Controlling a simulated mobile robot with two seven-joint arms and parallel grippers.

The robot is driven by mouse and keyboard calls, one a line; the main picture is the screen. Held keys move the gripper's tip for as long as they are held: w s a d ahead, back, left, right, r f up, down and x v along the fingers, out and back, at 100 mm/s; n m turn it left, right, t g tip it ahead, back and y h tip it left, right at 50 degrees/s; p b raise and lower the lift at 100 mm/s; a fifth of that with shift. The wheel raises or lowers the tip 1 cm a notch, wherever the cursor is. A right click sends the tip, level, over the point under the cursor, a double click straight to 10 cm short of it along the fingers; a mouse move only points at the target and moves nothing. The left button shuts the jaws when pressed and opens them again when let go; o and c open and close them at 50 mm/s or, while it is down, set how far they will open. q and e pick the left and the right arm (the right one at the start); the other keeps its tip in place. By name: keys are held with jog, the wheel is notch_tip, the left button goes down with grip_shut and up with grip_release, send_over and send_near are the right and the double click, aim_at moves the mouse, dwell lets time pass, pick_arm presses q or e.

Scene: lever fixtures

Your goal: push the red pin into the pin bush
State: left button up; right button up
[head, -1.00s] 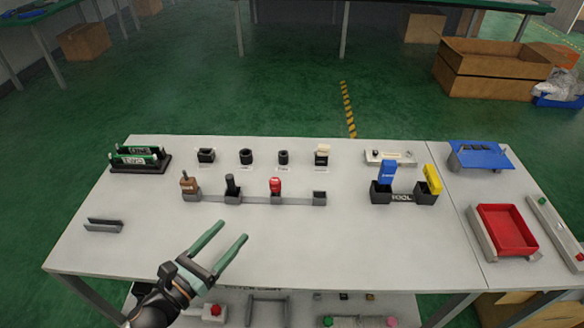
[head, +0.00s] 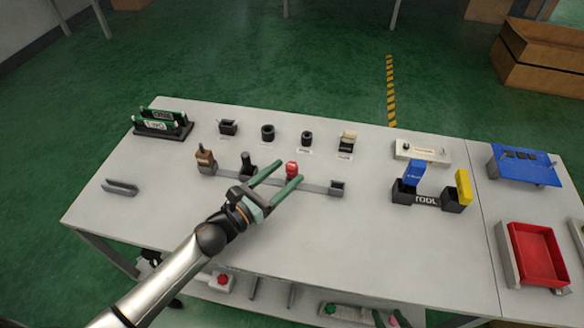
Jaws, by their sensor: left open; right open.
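The red pin (head: 291,169) stands in a holder on the grey rack strip (head: 318,187), on the table. My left gripper (head: 290,173) reaches in from the lower left. It is open, and its green fingertips lie either side of the red pin in the head view. I cannot tell whether they touch it or are still above it. Two round black bushes, one at the left (head: 268,132) and one at the right (head: 306,138), stand at the back of the table. Their labels are too small to read, so I cannot tell which is the pin bush.
A brown-handled piece (head: 205,158) and a black peg (head: 246,163) stand left of the red pin. A black square socket (head: 228,127) and a beige-topped block (head: 347,141) flank the bushes. A tool holder (head: 415,197) stands to the right. The front table area is clear.

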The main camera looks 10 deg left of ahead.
pick_arm(q)
jog(key=shift+p+x, duration=0.45)
jog(key=shift+x, duration=2.45)
jog(key=shift+c, duration=0.2)
grip_shut()
